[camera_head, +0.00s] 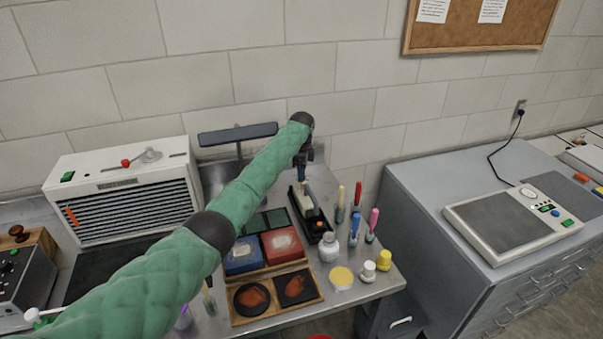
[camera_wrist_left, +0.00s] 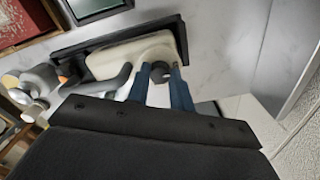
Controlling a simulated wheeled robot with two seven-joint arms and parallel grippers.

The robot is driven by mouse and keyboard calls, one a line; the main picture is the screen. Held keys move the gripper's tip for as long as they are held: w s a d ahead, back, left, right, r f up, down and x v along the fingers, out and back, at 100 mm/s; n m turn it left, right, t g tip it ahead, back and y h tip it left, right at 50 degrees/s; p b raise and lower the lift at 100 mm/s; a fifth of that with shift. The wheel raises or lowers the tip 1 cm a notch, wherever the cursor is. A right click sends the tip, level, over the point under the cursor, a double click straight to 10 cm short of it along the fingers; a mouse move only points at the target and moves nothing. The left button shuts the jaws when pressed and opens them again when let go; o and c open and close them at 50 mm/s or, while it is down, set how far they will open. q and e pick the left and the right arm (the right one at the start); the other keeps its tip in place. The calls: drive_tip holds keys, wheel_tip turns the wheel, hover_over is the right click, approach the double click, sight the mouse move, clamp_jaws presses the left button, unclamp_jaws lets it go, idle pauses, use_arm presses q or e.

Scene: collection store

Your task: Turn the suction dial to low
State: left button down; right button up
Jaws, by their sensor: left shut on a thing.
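My left gripper (camera_head: 303,175) reaches down over the back of the steel bench onto a small cream unit (camera_head: 305,201) in a narrow black tray (camera_head: 319,231). In the left wrist view, the blue fingers of this gripper (camera_wrist_left: 163,88) are shut on a dark round dial (camera_wrist_left: 160,71) on the end of the cream unit (camera_wrist_left: 131,56). The fingers hide part of the dial, and I cannot read a mark or setting on it. My right gripper is in neither view.
Red and blue boxes (camera_head: 283,245) stand left of the tray. A white bottle (camera_head: 329,248), coloured-handled tools (camera_head: 355,228) and small jars (camera_head: 368,271) stand to its right and front. A grey cabinet (camera_head: 430,215) stands further right.

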use_arm(q)
drive_tip(key=shift+n, duration=0.5)
drive_tip(key=c, duration=1.2)
unclamp_jaws()
drive_tip(key=shift+c, duration=0.2)
drive_tip(key=shift+r, duration=0.1)
